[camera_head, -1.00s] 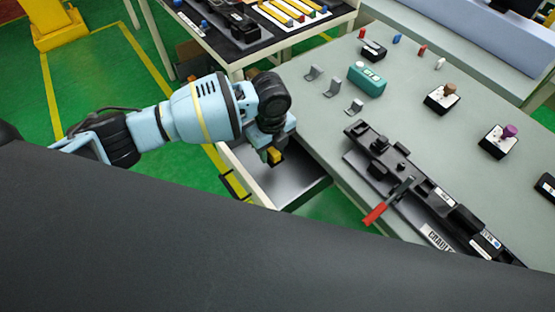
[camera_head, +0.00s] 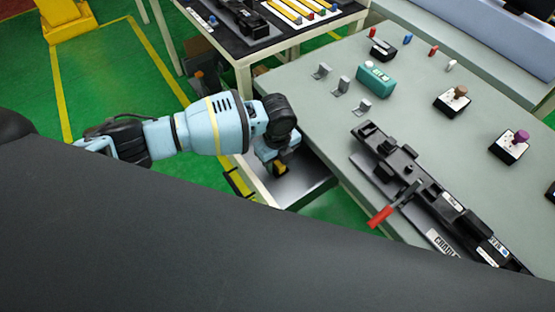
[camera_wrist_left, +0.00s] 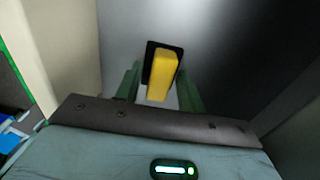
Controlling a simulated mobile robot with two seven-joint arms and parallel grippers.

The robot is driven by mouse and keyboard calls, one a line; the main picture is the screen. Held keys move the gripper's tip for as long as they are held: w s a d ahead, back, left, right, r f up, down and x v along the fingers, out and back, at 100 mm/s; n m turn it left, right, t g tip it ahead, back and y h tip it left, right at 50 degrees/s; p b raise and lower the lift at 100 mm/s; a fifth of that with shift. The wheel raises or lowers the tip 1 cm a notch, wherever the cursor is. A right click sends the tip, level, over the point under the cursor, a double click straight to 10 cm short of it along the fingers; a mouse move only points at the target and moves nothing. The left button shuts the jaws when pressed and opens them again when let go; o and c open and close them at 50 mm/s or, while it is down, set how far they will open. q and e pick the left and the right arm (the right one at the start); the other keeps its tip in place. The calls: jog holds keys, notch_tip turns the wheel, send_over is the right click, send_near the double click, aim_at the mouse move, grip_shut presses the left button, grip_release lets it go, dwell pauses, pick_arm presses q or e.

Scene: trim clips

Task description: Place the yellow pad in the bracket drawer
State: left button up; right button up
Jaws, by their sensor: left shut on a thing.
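The bracket drawer (camera_head: 312,188) stands open at the left side of the grey bench, its grey floor visible. My left gripper (camera_head: 281,166) reaches into the drawer opening from above. It is shut on the yellow pad (camera_head: 281,170), whose yellow block shows below the gripper. In the left wrist view the pad (camera_wrist_left: 162,76) has a dark backing and sits between the two green fingers of my gripper (camera_wrist_left: 161,88), over the drawer floor (camera_wrist_left: 125,30). I cannot tell whether the pad touches the floor. My right gripper is not in view.
Metal brackets (camera_head: 341,85) and a teal box (camera_head: 375,78) stand on the bench near the drawer. A long black fixture (camera_head: 400,165) with a red-handled lever (camera_head: 380,216) lies to the right. A black-topped table (camera_head: 262,45) stands behind.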

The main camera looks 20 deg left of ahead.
aim_at(278, 161)
pick_arm(q)
jog(key=shift+f, duration=0.15)
jog(key=o, duration=0.9)
jog(key=shift+o, duration=0.2)
jog(key=shift+r, duration=0.25)
notch_tip(278, 161, up, 12)
jog(key=p, duration=0.1)
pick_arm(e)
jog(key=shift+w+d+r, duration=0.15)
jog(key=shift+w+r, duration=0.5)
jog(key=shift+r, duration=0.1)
pick_arm(q)
jog(key=shift+f, duration=0.1)
